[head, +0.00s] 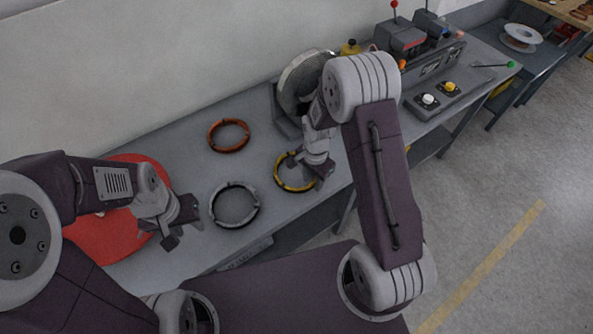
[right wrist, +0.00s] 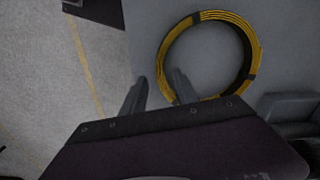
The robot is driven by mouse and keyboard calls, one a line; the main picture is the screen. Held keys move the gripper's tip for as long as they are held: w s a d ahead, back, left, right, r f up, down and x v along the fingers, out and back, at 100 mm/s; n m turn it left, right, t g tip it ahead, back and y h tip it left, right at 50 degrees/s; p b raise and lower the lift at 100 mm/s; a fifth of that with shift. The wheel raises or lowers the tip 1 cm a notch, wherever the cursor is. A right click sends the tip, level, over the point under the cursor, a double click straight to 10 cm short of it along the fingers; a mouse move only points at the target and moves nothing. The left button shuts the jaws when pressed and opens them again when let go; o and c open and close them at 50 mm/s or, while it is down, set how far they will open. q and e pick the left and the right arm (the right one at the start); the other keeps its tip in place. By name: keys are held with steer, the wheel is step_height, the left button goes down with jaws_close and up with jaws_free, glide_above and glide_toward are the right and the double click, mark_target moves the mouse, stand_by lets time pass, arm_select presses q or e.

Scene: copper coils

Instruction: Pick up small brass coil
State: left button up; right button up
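The small brass coil (head: 283,184) is a yellow ring with dark bands, lying flat on the grey workbench. It also shows in the right wrist view (right wrist: 166,48), most of its ring visible. My right gripper (head: 323,173) is over the coil's right side in the head view and hides part of it. In the right wrist view my right gripper (right wrist: 155,88) has its two fingers apart. One finger overlaps the coil's lower left rim; contact cannot be told. My left gripper (head: 183,225) is open and empty above the bench, left of the grey coil.
A grey coil (head: 234,204) and a copper-orange coil (head: 228,135) lie left of the brass one. A large grey wheel-like part (head: 296,84) stands behind it. A red disc (head: 115,237) lies at left. The bench (head: 180,165) between coils is clear.

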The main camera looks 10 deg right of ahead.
steer(key=shift+w+d+f, duration=0.1)
steer(key=shift+w+f, duration=0.1)
steer(key=shift+f, duration=0.5)
steer(key=shift+s, duration=0.1)
jaws_close()
steer(key=shift+r, duration=0.1)
stand_by(0.6)
